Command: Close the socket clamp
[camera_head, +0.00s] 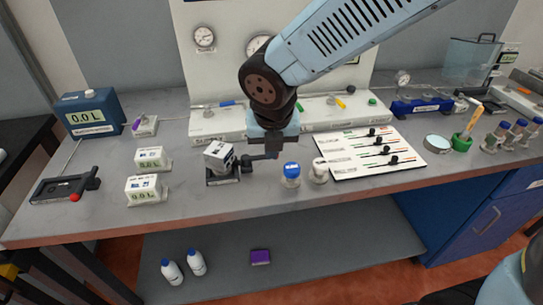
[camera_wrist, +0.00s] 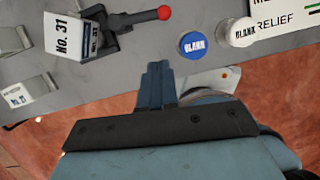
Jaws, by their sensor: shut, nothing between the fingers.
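The socket clamp (camera_head: 222,180) is a dark fixture near the middle of the bench, holding a white block (camera_head: 218,154) tilted in it. In the wrist view the clamp (camera_wrist: 118,40) lies at the upper left beside the block marked No. 31 (camera_wrist: 75,38). Its lever (camera_wrist: 138,17) sticks out to the right and ends in a red ball (camera_wrist: 164,13). My gripper (camera_head: 262,152) is just right of the clamp, pointing down, and hides the lever's end in the head view. In the wrist view my gripper (camera_wrist: 158,72) is shut and empty, apart from the red ball.
A blue-capped jar (camera_head: 291,174) and a white-capped jar (camera_head: 319,171) stand close to the right of my gripper. A white panel with black sliders (camera_head: 368,153) lies further right. Two small display boxes (camera_head: 146,188) stand left. Another red-knobbed fixture (camera_head: 62,188) is far left.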

